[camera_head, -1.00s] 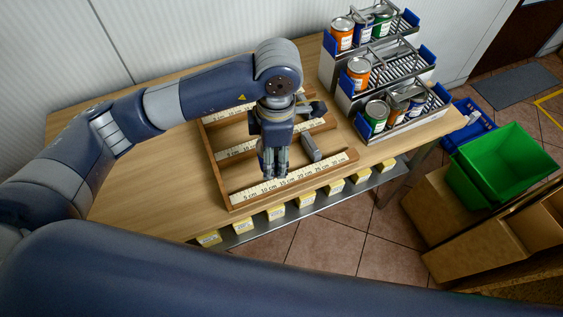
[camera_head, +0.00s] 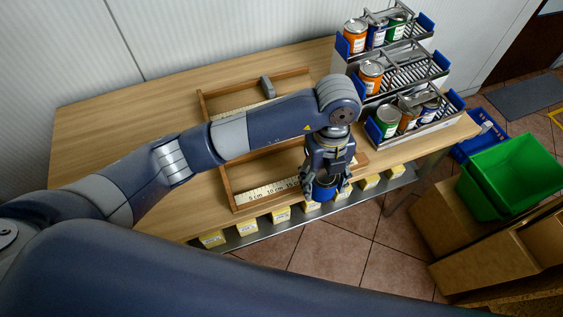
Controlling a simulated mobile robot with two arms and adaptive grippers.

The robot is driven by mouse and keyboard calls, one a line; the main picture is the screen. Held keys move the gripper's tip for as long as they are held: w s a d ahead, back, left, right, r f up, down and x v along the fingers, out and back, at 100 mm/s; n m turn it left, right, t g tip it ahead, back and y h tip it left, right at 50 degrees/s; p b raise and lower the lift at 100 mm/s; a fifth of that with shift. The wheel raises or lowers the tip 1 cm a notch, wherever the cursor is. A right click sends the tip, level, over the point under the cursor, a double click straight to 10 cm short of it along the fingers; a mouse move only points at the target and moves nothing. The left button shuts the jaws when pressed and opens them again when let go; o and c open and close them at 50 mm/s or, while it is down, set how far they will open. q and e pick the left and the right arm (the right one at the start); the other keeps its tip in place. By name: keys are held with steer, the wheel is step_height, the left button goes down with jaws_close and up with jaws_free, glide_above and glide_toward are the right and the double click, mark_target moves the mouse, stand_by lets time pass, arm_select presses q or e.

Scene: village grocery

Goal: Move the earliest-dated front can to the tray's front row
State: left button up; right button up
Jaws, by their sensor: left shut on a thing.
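My left gripper (camera_head: 323,190) points down at the right end of the wooden tray's (camera_head: 233,207) front edge. It is shut on a blue object (camera_head: 322,193), probably a can, mostly hidden by the fingers; no date is readable. The tray has ruler strips, and the front strip (camera_head: 268,189) is partly covered by the gripper. A stepped rack (camera_head: 414,77) stands to the right. Its bottom step holds a green can (camera_head: 387,121), an orange one (camera_head: 408,118) and a blue one (camera_head: 428,111). An orange can (camera_head: 370,77) is on the middle step. Several cans stand on top. My right gripper is out of view.
A grey block (camera_head: 267,87) sits at the back of the tray. Yellow tags (camera_head: 248,226) line the shelf below the table's front edge. A green crate (camera_head: 507,172) and cardboard boxes (camera_head: 447,217) stand on the floor at right. The table's left part is clear.

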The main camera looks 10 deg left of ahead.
arm_select(q)
steer(key=w+a+p, duration=0.1)
steer(key=a, duration=0.3)
steer(key=w+a+p, duration=0.2)
steer(key=a, duration=0.3)
steer(key=w+a+f+p, duration=0.1)
steer(key=a, duration=0.4)
steer(key=shift+w+a+f, duration=0.1)
steer(key=shift+w, duration=0.25)
steer(key=shift+a+f, duration=0.1)
steer(key=shift+f, duration=0.05)
step_height(320, 180, down, 3)
steer(key=shift+r+p, duration=0.1)
steer(key=shift+p, duration=0.8)
steer(key=shift+f, duration=0.25)
steer(key=shift+f, duration=0.15)
steer(key=o, duration=1.2)
steer(key=shift+o, duration=0.2)
